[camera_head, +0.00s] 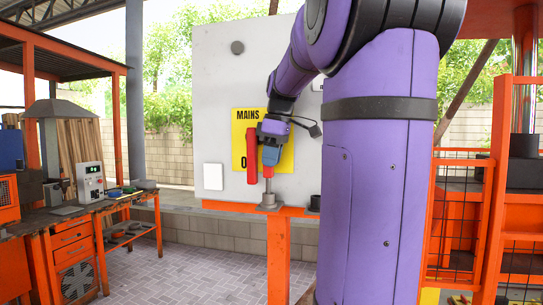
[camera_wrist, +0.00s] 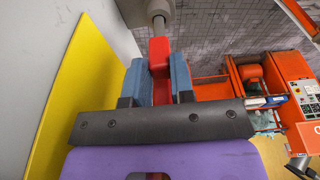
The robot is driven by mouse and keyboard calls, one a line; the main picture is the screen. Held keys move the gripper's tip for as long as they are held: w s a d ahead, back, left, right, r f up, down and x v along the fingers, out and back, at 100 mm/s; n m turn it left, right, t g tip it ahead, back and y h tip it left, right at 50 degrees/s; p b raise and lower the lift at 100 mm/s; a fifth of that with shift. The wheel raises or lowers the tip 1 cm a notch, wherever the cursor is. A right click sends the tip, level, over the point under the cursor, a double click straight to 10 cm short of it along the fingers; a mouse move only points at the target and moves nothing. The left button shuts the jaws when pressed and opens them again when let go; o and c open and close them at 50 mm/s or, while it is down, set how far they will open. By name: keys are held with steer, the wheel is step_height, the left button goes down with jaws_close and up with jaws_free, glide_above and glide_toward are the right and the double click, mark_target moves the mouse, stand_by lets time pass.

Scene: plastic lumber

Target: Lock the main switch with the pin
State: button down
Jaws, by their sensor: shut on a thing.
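The main switch is a red lever (camera_head: 251,150) standing upright in front of the yellow MAINS sign (camera_head: 285,155) on the grey panel. My gripper (camera_head: 269,160), with blue fingers, points down just right of the lever. It is shut on the red head of the pin (camera_head: 267,172), which also shows between the fingers in the wrist view (camera_wrist: 160,55). The pin's grey shaft runs down to a grey round holder (camera_head: 268,202) on the orange rail. The shaft meets the holder in the wrist view (camera_wrist: 150,10); how deep it sits is hidden.
The orange rail (camera_head: 225,207) runs below the panel. A dark cup-like part (camera_head: 314,203) stands on it to the right. A workbench (camera_head: 75,222) stands far left. My arm covers much of the panel's right side.

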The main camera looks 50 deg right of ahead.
steer(key=shift+f, duration=0.4)
steer(key=c, duration=0.9)
jaws_free()
step_height(320, 180, up, 11)
steer(key=s, duration=0.1)
steer(key=shift+s+d+f, duration=0.15)
steer(key=shift+s+d, duration=0.2)
steer(key=shift+s, duration=0.05)
steer(key=s+a+f+m+t, duration=0.1)
steer(key=s+a+f, duration=0.3)
steer(key=a+f, duration=0.7)
steer(key=s+a+f+m+t, duration=0.2)
steer(key=s+a+f+m, duration=0.1)
steer(key=a+f, duration=0.9)
steer(key=s+a, duration=0.1)
steer(key=a, duration=0.3)
steer(key=shift+s+a+m+h, duration=0.3)
steer(key=shift+s+a+h, duration=0.05)
steer(key=shift+s+h, duration=0.05)
